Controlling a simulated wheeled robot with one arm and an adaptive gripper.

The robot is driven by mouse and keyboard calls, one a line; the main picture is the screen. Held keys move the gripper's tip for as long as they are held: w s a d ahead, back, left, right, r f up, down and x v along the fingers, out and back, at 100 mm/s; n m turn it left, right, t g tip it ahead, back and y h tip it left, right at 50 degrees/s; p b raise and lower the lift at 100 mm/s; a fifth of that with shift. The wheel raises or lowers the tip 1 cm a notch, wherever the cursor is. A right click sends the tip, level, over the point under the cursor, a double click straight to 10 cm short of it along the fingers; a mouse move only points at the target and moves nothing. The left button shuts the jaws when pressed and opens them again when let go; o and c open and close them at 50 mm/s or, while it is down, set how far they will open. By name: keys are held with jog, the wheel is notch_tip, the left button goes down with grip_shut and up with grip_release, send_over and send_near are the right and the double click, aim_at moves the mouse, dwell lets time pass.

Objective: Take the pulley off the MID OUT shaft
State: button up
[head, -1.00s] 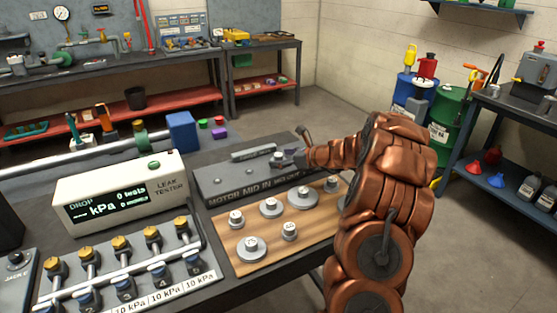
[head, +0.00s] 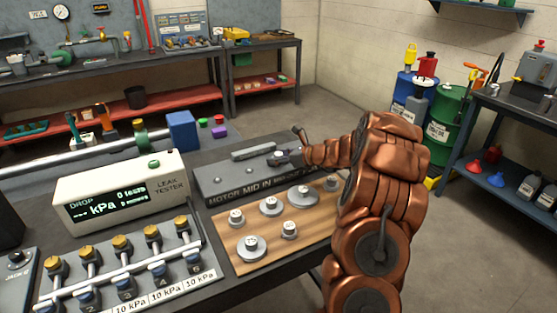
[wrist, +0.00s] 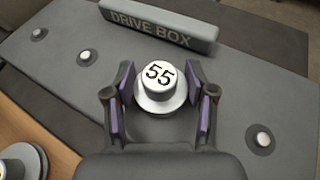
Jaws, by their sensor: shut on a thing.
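The pulley (wrist: 158,85), a pale grey disc with a white hub marked "55", is between the purple-padded fingers of my gripper (wrist: 160,105) in the wrist view. My gripper is shut on it. In the head view my gripper (head: 283,158) is low over the dark grey drive box (head: 215,189), whose front label reads MOTOR, MID IN and further partly hidden words. The pulley is in the row of shafts, at the third place from the left. Its shaft is hidden under it, and I cannot tell whether it is still seated.
Bare shaft tips (wrist: 88,58) show on the box left and right of the pulley. A raised DRIVE BOX block (wrist: 160,25) stands just behind. A wooden board (head: 262,266) with several pulleys lies in front, and the leak tester (head: 120,190) stands left.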

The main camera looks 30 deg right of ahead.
jog(key=shift+c, duration=0.6)
jog(key=shift+r, duration=0.1)
